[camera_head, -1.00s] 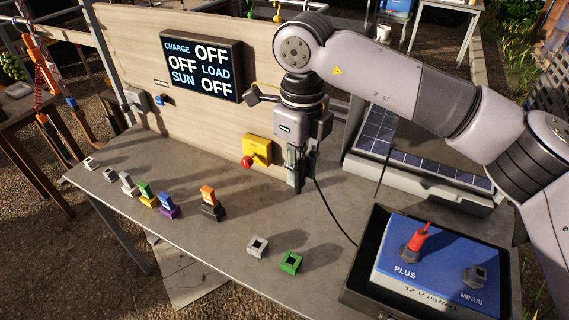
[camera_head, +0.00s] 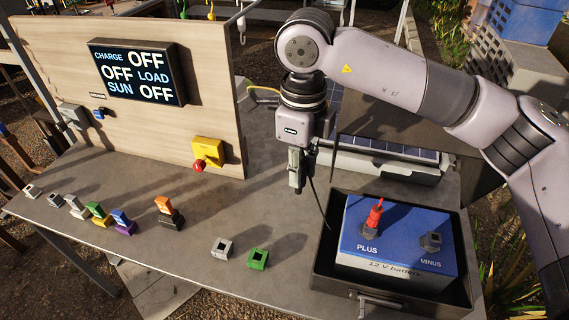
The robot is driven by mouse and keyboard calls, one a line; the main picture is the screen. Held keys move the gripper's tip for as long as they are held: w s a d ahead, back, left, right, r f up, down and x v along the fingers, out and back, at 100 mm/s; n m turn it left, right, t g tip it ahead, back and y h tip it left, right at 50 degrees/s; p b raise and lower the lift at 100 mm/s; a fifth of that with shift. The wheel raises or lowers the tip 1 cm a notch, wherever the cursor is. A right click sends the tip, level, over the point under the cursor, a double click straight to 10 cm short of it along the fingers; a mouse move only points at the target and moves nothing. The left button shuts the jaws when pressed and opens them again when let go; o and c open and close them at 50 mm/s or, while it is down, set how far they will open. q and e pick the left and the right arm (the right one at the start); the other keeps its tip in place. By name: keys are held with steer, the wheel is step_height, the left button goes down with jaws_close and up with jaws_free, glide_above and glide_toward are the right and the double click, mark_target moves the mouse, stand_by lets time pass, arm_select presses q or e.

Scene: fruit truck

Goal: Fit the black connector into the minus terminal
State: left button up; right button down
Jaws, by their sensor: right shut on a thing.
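My right gripper (camera_head: 298,170) points down above the table, left of the battery box. It is shut on a dark thing at its tip, probably the black connector (camera_head: 299,187), which is mostly hidden by the fingers. A thin black cable (camera_head: 318,200) hangs beside it toward the box. The minus terminal (camera_head: 431,242) is a dark square socket on top of the blue battery (camera_head: 398,237), at its right, and looks empty. A red connector (camera_head: 375,214) stands upright in the plus terminal (camera_head: 368,230). My left gripper is out of view.
The battery sits in an open dark box (camera_head: 330,284). A grey socket (camera_head: 222,249) and a green socket (camera_head: 258,259) stand left of it. Several coloured blocks line the table's left. A panel (camera_head: 210,60) with a display and a red button (camera_head: 199,166) stands behind. The table's middle is clear.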

steer(key=s+d+b, duration=0.1)
steer(key=d+b, duration=0.1)
steer(key=d, duration=1.3)
steer(key=s+d+b, duration=0.2)
steer(key=d, duration=1.3)
steer(key=shift+s+d, duration=0.15)
steer(key=shift+s, duration=0.15)
stand_by(0.4)
steer(key=shift+f+b, duration=0.1)
steer(key=shift+b, duration=0.2)
step_height(320, 180, down, 8)
steer(key=b, duration=0.6)
steer(key=shift+f+b, duration=0.15)
steer(key=shift+b, duration=0.2)
stand_by(0.5)
steer(key=shift+f, duration=0.25)
stand_by(0.3)
steer(key=shift+f+b, duration=0.7)
steer(key=shift+b, duration=0.05)
steer(key=shift+f, duration=0.15)
stand_by(0.7)
